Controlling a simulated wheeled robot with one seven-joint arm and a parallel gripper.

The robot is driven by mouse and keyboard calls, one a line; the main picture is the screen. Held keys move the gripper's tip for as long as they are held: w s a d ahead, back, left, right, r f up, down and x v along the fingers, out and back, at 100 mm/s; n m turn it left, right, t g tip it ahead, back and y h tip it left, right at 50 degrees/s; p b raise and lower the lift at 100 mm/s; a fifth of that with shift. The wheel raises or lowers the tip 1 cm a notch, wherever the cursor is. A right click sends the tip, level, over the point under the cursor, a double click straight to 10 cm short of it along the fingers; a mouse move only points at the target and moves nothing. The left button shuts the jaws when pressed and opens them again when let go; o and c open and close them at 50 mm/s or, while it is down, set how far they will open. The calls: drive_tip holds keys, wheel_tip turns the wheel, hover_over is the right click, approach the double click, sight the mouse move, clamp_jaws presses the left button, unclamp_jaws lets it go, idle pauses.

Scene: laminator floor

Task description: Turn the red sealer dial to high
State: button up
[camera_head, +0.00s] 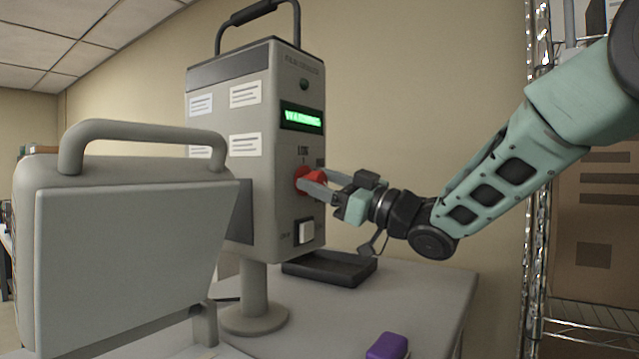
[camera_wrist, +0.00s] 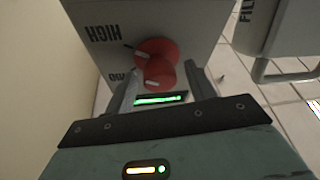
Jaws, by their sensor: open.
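The red sealer dial (camera_head: 303,179) is on the front face of the grey film sealer (camera_head: 228,115), below its green-lit display (camera_head: 302,118). In the wrist view the red dial (camera_wrist: 156,52) has a round base and a raised knob. A "HIGH" label (camera_wrist: 103,32), upside down there, lies beside it, with a dark mark between. A second label is partly hidden by a finger. My gripper (camera_head: 317,184) is at the dial from the right. In the wrist view my gripper (camera_wrist: 163,74) is open, one finger either side of the knob; I cannot tell whether they touch it.
A white switch (camera_head: 306,231) sits below the dial. A black tray (camera_head: 328,268) lies under the sealer on the grey table (camera_head: 425,295). A purple object (camera_head: 387,346) lies at the front. Another grey machine (camera_head: 130,240) stands left; a wire rack (camera_head: 575,325) stands right.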

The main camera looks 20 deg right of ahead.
drive_tip(key=b+v, duration=0.4)
drive_tip(key=v, duration=1.2)
drive_tip(key=shift+s+d+f, duration=0.2)
drive_tip(key=shift+d, duration=0.05)
